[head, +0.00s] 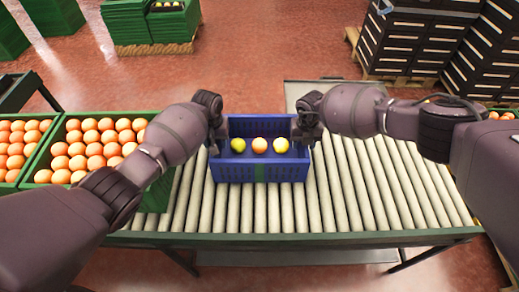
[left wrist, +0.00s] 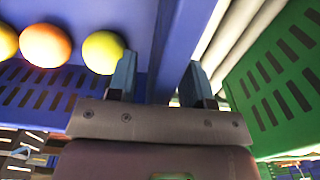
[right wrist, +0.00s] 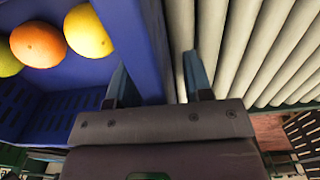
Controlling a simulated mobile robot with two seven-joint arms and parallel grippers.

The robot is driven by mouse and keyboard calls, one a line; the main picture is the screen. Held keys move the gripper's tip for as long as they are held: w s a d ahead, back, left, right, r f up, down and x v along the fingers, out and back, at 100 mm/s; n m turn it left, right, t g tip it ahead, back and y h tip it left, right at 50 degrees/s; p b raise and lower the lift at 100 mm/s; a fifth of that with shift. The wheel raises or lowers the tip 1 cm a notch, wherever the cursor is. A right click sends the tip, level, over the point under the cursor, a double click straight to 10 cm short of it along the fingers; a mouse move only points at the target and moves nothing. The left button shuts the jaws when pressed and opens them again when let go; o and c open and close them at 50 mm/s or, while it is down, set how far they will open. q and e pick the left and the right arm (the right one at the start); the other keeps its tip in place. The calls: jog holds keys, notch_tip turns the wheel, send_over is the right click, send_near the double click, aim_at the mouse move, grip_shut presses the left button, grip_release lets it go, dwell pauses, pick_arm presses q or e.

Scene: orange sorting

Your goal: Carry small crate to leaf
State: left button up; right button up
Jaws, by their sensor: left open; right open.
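The small blue crate (head: 233,172) stands on the roller conveyor (head: 350,190) in the middle of the head view. Three fruits lie in it in a row: a yellow-green one (head: 238,145), an orange one (head: 260,145) and a yellow one (head: 281,145). My left gripper (left wrist: 158,82) is open at the crate's left side, its fingers on either side of the side wall (left wrist: 180,40). My right gripper (right wrist: 158,80) is open at the right side, with the right side wall (right wrist: 140,40) between its fingers. I cannot tell whether the fingers touch the walls. No leaf is recognisable.
Green crates of oranges (head: 50,160) stand left of the blue crate, the nearest close to my left gripper. Rollers to the right are clear.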

pick_arm(q)
grip_shut()
pick_arm(e)
grip_shut()
jog(key=shift+r, duration=0.1)
